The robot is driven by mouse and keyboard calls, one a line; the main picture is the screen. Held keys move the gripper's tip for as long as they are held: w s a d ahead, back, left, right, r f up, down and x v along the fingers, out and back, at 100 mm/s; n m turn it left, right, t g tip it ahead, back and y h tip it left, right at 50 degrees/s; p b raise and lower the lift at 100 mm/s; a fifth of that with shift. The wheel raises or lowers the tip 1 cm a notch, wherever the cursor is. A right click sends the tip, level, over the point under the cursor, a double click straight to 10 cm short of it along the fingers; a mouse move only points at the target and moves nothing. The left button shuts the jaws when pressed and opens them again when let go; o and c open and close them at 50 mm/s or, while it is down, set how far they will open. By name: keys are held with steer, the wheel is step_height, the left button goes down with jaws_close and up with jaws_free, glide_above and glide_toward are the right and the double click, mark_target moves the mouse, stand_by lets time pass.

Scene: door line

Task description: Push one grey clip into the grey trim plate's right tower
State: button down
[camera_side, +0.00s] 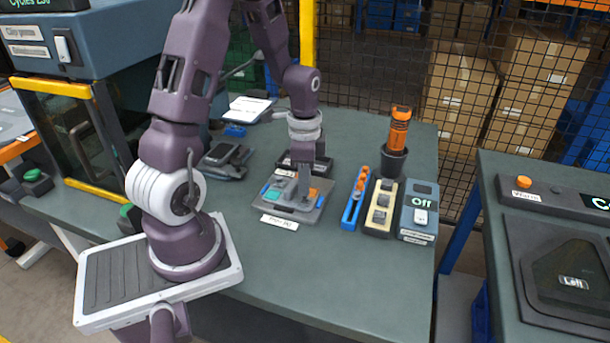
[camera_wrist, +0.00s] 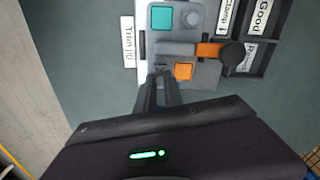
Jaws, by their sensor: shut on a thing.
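The grey trim plate (camera_wrist: 185,47) lies in the trim jig, with a teal square (camera_wrist: 162,18) and an orange square (camera_wrist: 183,70) on it. The plate also shows in the side view (camera_side: 289,200), partly covered by my gripper. My gripper (camera_side: 304,197) points straight down, low over the plate. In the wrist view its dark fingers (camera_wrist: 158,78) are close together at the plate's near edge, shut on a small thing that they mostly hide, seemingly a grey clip. The right tower cannot be made out clearly. More grey clips (camera_side: 381,216) sit in the beige rack (camera_side: 371,230).
An orange clamp with a black knob (camera_wrist: 231,53) reaches over the plate. A dark labelled tray (camera_wrist: 258,62) lies beside the jig. A blue rack with orange clips (camera_side: 352,212), a black cup with an orange tool (camera_side: 398,130) and a box reading Off (camera_side: 418,222) stand right. The front table is clear.

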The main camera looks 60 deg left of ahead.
steer(key=shift+f, duration=1.2)
stand_by(1.5)
steer(key=c, duration=1.4)
jaws_free()
steer(key=shift+r, duration=0.1)
step_height(320, 180, up, 7)
